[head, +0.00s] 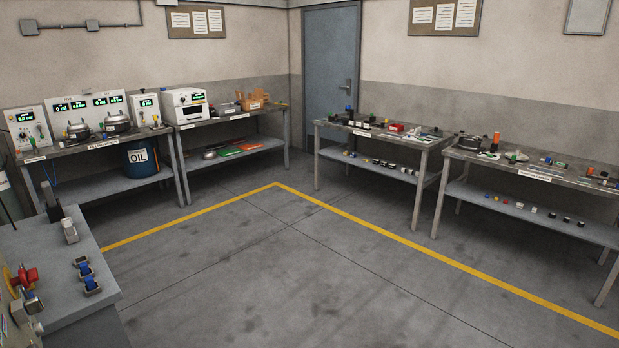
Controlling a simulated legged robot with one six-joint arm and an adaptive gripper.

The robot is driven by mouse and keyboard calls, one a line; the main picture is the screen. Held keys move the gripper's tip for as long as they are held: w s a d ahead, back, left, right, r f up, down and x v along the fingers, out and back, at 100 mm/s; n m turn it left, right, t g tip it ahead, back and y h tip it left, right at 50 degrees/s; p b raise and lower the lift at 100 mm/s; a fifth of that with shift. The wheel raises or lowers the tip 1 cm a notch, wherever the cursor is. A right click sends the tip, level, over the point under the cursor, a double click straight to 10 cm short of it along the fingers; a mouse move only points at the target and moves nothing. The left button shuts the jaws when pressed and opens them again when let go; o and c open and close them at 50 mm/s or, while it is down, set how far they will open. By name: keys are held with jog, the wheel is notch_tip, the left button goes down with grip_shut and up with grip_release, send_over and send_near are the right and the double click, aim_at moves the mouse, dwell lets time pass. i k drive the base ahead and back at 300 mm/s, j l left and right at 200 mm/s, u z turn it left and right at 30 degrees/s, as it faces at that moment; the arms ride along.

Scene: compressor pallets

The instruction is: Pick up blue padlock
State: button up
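Two small blue items with dark and metallic parts lie side by side on the grey bench top at the lower left of the head view. One blue item (83,266) is farther back, and the other blue item (91,284) is nearer. They look like padlocks, but they are too small to tell for sure. Another small blue and metal piece (32,303) is by the panel at the left edge. My gripper is not in view.
The grey bench (75,318) also holds a red knob (24,278) on a panel and a pale metal block (69,231). Work tables stand along the walls, with an oil drum (140,160) under one. The middle floor (270,260) is clear inside a yellow line.

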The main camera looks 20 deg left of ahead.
aim_at(28, 296)
jog(key=i+j+u, duration=0.15)
jog(key=i+u, duration=0.25)
jog(key=i+j+u, duration=0.1)
jog(key=i+u, duration=0.55)
jog(key=u, duration=0.15)
jog(key=i+l+u, duration=0.2)
jog(key=i+u, duration=0.2)
jog(key=i+j+u, duration=0.2)
jog(key=i+u, duration=0.6)
jog(key=i+l+u, duration=0.15)
jog(key=i+u, duration=0.25)
jog(key=i, duration=0.15)
jog(key=i+u, duration=0.1)
jog(key=i, duration=0.25)
